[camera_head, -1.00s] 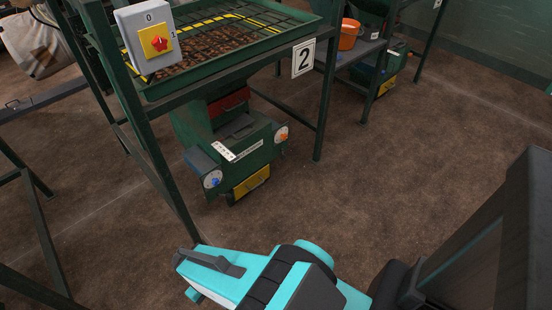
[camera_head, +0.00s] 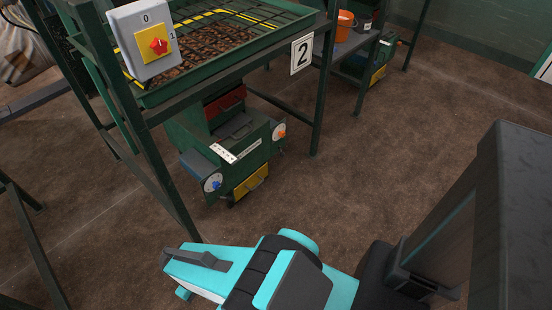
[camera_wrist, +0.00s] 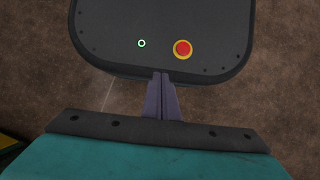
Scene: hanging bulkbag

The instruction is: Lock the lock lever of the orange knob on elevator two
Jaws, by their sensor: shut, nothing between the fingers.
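Elevator two is the green machine (camera_head: 190,138) below the tray frame that carries the number 2 sign (camera_head: 301,54). The orange knob (camera_head: 281,133) sits on a pale round dial at the right end of its lower housing. A blue knob (camera_head: 215,183) sits on a similar dial at the left end. The lock lever is too small to make out. My teal arm (camera_head: 290,280) is in front, well apart from the machine. In the wrist view my gripper (camera_wrist: 163,78) is shut and empty; neither knob shows there.
A grey switch box (camera_head: 146,40) with a red knob hangs at the upper left. Dark green frame legs (camera_head: 165,170) stand left of the elevator. An orange bucket (camera_head: 345,22) stands on the frame behind. The brown floor (camera_head: 370,175) to the right is clear.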

